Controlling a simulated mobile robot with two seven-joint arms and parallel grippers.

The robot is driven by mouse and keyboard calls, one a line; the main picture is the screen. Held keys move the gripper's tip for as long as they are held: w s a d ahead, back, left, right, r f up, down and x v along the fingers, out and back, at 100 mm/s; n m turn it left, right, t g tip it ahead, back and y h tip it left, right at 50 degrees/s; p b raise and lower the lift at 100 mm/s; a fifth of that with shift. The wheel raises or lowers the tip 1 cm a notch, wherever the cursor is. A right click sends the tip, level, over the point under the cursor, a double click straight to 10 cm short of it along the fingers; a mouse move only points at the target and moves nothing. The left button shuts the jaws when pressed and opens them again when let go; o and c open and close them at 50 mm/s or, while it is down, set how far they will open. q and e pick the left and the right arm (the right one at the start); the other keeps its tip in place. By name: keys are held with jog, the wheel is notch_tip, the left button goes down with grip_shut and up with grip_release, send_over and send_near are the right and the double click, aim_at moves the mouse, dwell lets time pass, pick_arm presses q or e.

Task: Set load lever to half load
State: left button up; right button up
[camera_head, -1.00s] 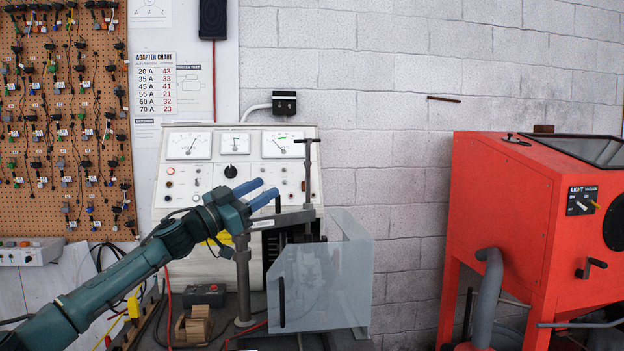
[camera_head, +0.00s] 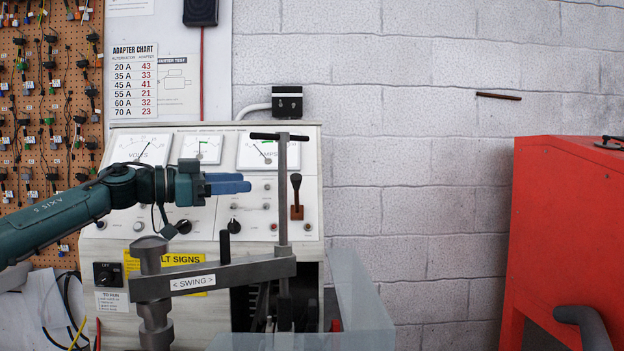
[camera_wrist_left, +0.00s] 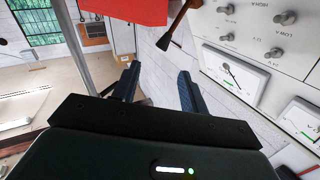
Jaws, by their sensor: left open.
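The load lever (camera_head: 296,190) is on the right side of the white test bench panel (camera_head: 265,218). It has a black knob and stands upright from a brown slotted plate (camera_head: 297,212). My left gripper (camera_head: 246,183) is left of the lever at about knob height, fingers pointing right, open and empty. A vertical T-handled post (camera_head: 282,200) stands between the fingertips and the lever in the picture. In the left wrist view the lever (camera_wrist_left: 176,24) shows beyond the open fingers (camera_wrist_left: 158,76), apart from them. My right gripper is out of view.
A grey swing arm (camera_head: 225,275) and a clear guard (camera_head: 360,295) stand in front of the lower panel. Knobs and the volts and amps meters (camera_head: 265,152) are close behind my gripper. A red cabinet (camera_head: 560,220) is at right.

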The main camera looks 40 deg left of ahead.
aim_at(296, 174)
pick_arm(q)
jog(key=p+x, duration=0.3)
jog(key=x, duration=0.1)
jog(key=p+x, duration=0.3)
jog(key=x, duration=0.1)
jog(key=p+x, duration=0.3)
jog(key=x, duration=0.1)
jog(key=shift+w+a+r+p, duration=0.15)
jog(key=shift+w+r+p, duration=0.15)
jog(key=shift+p, duration=0.1)
jog(key=shift+w+d+f, duration=0.15)
jog(key=shift+w+d, duration=0.1)
jog(key=shift+w, duration=0.35)
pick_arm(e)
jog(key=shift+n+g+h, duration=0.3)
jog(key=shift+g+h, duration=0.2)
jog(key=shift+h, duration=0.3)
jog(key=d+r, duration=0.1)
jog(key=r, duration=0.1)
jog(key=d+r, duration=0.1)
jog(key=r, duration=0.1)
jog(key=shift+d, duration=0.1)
pick_arm(q)
jog(key=shift+c, duration=0.2)
jog(key=c, duration=0.9)
grip_shut()
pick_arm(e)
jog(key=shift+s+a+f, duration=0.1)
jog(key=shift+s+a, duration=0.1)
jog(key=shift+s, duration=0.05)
